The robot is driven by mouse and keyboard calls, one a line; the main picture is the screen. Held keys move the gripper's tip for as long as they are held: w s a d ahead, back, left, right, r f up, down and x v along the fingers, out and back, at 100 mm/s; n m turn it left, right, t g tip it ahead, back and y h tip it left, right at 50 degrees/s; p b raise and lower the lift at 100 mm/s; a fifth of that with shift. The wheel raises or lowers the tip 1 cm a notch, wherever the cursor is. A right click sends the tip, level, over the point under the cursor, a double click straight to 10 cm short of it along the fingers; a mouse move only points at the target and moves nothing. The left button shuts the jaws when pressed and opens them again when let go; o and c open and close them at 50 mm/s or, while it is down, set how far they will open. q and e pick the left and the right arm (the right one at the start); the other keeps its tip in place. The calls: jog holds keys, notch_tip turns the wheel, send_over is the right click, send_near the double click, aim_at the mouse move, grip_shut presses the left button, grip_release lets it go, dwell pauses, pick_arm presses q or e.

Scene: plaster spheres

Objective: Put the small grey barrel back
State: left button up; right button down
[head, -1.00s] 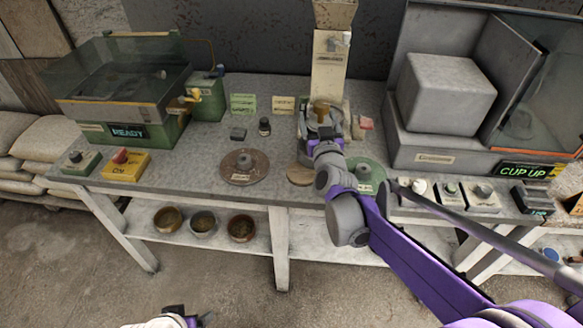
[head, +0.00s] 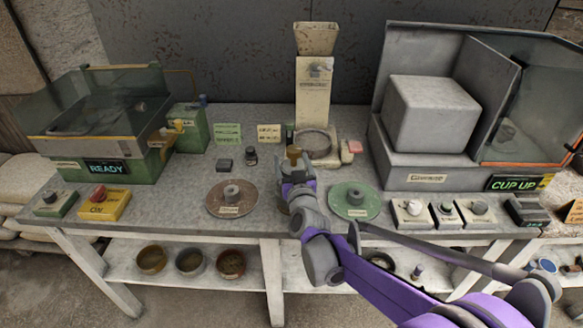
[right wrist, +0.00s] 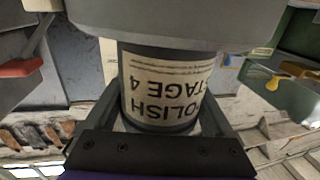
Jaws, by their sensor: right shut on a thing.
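My right gripper (right wrist: 160,125) is shut on a dark grey cylinder (right wrist: 160,62) with a white label reading "POLISH STAGE 4", upside down in the right wrist view. A wide grey surface covers the top of that view. In the head view my right gripper (head: 294,180) is over the middle of the bench, near the front. A brown-gold top (head: 292,153) shows just beyond its fingers; the rest of the held thing is hidden there. My left gripper is out of view.
A brown disc (head: 222,207) and a green disc (head: 367,207) lie either side of my arm. Behind stands a cream tower with a round ring (head: 315,157). The green READY machine (head: 160,150) is left, the grey CUP UP cabinet (head: 430,160) right. Bowls sit below.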

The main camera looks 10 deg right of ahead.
jog(key=shift+f, duration=0.65)
jog(key=shift+f, duration=0.1)
grip_release()
jog(key=shift+s, duration=0.25)
jog(key=s+a+f+n+g+y, duration=0.1)
jog(key=s+a+f+g+y, duration=0.15)
jog(key=s, duration=0.85)
jog(key=s+a+f+n+g+y, duration=0.1)
jog(key=s+a+f+g, duration=0.15)
jog(key=s, duration=0.75)
jog(key=s+d+f+g+h, duration=0.1)
jog(key=s+d+f+g, duration=0.2)
jog(key=s, duration=0.5)
jog(key=s+d+f+m+g+h, duration=0.1)
jog(key=s+d+f+g, duration=0.2)
jog(key=s, duration=0.6)
notch_tip(320, 180, down, 3)
jog(key=shift+s+f+g, duration=0.15)
jog(key=shift+s+g, duration=0.15)
jog(key=shift+g, duration=0.8)
